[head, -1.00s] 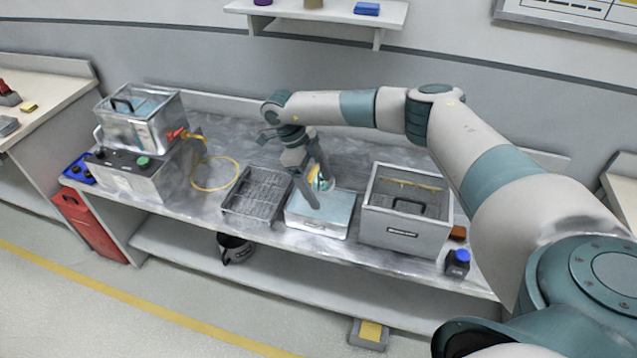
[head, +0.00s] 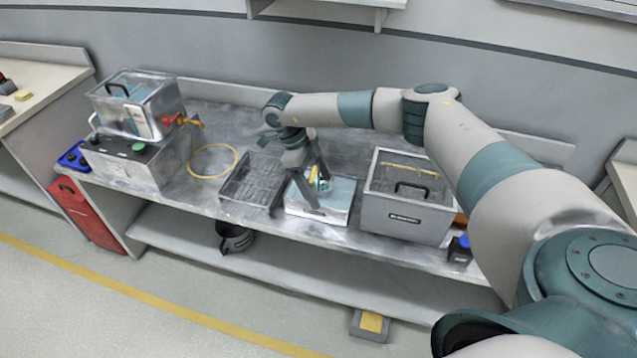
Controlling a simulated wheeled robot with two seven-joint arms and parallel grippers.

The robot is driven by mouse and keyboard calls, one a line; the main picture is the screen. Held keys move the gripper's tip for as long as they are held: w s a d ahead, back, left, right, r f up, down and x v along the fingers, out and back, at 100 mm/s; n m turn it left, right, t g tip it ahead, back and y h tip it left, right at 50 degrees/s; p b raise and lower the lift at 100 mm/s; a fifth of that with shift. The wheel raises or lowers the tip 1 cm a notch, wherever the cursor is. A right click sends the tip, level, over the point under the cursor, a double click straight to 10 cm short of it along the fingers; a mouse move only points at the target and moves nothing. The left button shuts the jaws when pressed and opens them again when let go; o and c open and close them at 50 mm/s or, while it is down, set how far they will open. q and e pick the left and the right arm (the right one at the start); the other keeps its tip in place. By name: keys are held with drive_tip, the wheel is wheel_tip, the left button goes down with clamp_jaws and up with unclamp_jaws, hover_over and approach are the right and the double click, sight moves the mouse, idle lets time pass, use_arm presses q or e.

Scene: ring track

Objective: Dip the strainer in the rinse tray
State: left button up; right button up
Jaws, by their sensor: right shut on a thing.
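My right gripper (head: 318,194) points down over the rinse tray (head: 338,211), with its fingertips low, near the light blue surface. The tray is a shallow white-silver one at the middle of the bench front. The gripper is shut on a small teal and yellow thing (head: 323,183), which I take to be the strainer's handle. The rest of the strainer is hidden or too small to make out, so I cannot tell whether it touches the water. My left gripper is not in view.
A wire-bottomed tray (head: 238,201) is left of the rinse tray, and a grey lidded tank (head: 400,221) is close on its right. A clear-walled bath (head: 140,117) and a yellow hose (head: 222,147) are further left. A blue-capped bottle (head: 460,251) stands at the right.

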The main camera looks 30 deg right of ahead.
wheel_tip(320, 180, down, 6)
drive_tip(key=b, duration=0.4)
idle(0.5)
drive_tip(key=shift+f, duration=0.15)
idle(1.4)
wheel_tip(320, 180, up, 9)
drive_tip(key=p, duration=0.5)
idle(0.9)
idle(1.5)
drive_tip(key=shift+r+p, duration=0.95)
drive_tip(key=shift+r, duration=1.05)
drive_tip(key=shift+f, duration=0.1)
